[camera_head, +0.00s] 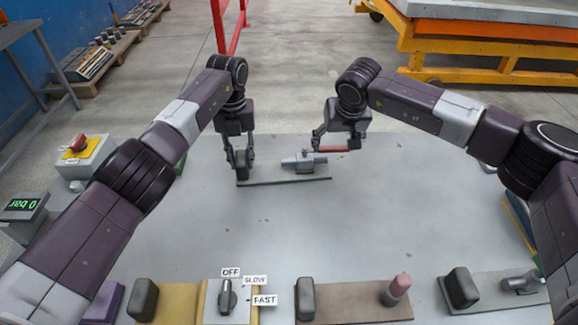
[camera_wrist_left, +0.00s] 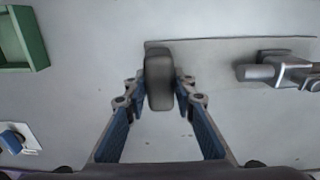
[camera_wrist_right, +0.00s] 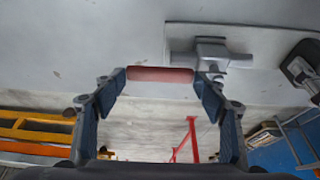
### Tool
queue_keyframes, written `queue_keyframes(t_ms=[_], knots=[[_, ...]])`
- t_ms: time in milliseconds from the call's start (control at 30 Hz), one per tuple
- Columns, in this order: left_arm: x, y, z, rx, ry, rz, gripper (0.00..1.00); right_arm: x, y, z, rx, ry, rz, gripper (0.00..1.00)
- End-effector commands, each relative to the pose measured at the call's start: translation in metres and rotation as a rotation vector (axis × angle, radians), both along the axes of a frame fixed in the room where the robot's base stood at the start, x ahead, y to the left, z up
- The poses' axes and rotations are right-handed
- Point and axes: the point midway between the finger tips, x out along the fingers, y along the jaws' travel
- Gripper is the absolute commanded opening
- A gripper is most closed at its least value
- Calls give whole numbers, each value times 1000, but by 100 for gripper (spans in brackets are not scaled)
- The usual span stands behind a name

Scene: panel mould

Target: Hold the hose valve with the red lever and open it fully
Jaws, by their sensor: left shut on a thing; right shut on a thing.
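The hose valve (camera_head: 300,161) is a grey pipe-like body on a thin grey plate (camera_head: 285,181) at the far side of the table. Its body also shows in the left wrist view (camera_wrist_left: 282,71) and the right wrist view (camera_wrist_right: 208,57). A dark block handle (camera_wrist_left: 159,82) stands at the plate's left end; my left gripper (camera_head: 243,163) is shut on it. The red lever (camera_wrist_right: 160,74) reaches out to the right of the body in the head view, roughly parallel to the pipe. My right gripper (camera_head: 332,148) is shut on it. The lever's joint is partly hidden.
Along the front edge lie a rotary switch (camera_head: 227,296) marked OFF, SLOW, FAST, a plate with a pink-capped part (camera_head: 396,289), and another grey valve (camera_head: 522,283). A red button (camera_head: 78,143) is at left. The table middle is clear.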

Motion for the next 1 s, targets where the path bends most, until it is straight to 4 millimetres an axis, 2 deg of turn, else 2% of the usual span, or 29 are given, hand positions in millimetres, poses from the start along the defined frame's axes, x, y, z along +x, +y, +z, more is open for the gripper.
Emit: queue_keyframes(t_ms=[33,533,567,700,1000], knots=[[1,-1,1,-2,-3,-3,0,-1,-2,-5,-7,9,12,41],[1,-1,2,-2,-3,-2,0,0,-2,-6,-8,10,37,41],[1,-1,2,-2,-3,-2,0,0,-2,-6,-8,10,37,67],[1,-1,1,-2,-3,-1,0,0,-1,-5,-6,9,35,82],[0,-1,1,-1,-2,0,0,1,0,-1,-3,3,35,83]])
